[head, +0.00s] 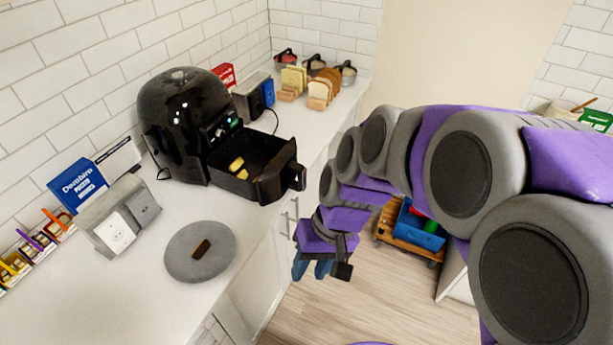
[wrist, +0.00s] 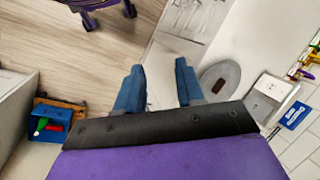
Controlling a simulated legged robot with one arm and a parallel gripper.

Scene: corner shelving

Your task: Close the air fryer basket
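The black air fryer (head: 185,125) stands on the white counter against the tiled wall. Its basket (head: 250,165) is pulled out toward the counter's front edge, with yellow pieces of food inside. The basket handle (head: 282,180) points toward the right, close to the edge. My gripper (head: 312,268) hangs in front of the counter, below and to the right of the handle and apart from it. In the wrist view my gripper (wrist: 158,88) shows two blue fingers spread apart with nothing between them. The air fryer is not visible in the wrist view.
A round grey lid or mat (head: 200,252) with a brown piece on it lies on the counter, near a grey socket box (head: 125,215). Bread racks (head: 305,85) stand behind. A wooden cart with a blue bin (head: 420,230) is on the floor.

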